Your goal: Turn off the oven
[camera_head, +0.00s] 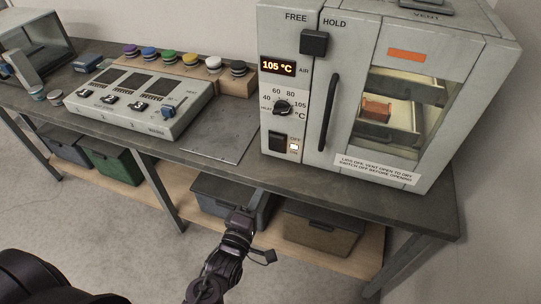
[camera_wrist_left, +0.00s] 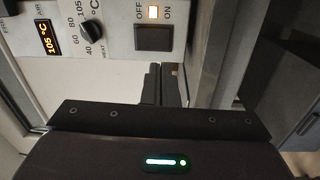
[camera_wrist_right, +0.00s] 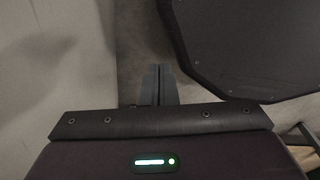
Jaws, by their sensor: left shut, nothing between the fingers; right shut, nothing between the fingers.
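The oven (camera_head: 345,75) is a pale box on the bench with a glass door. Its black rocker switch (camera_head: 283,142) sits low on the front panel, marked OFF and ON, beside a lit lamp. The switch also shows in the left wrist view (camera_wrist_left: 153,37), just ahead of the fingertips. The display (camera_head: 278,67) reads 105 °C. The temperature knob (camera_head: 282,107) is above the switch. My left gripper (camera_head: 262,203) is shut and empty, below the switch at the bench front. My right gripper (camera_wrist_right: 160,72) is shut and empty, away from the oven.
A black slider (camera_head: 314,43) sits by FREE and HOLD, above a long door handle (camera_head: 328,112). Left of the oven are a control box (camera_head: 140,98) and a wooden strip (camera_head: 236,84) with several coloured buttons. Bins (camera_head: 322,229) stand on the lower shelf.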

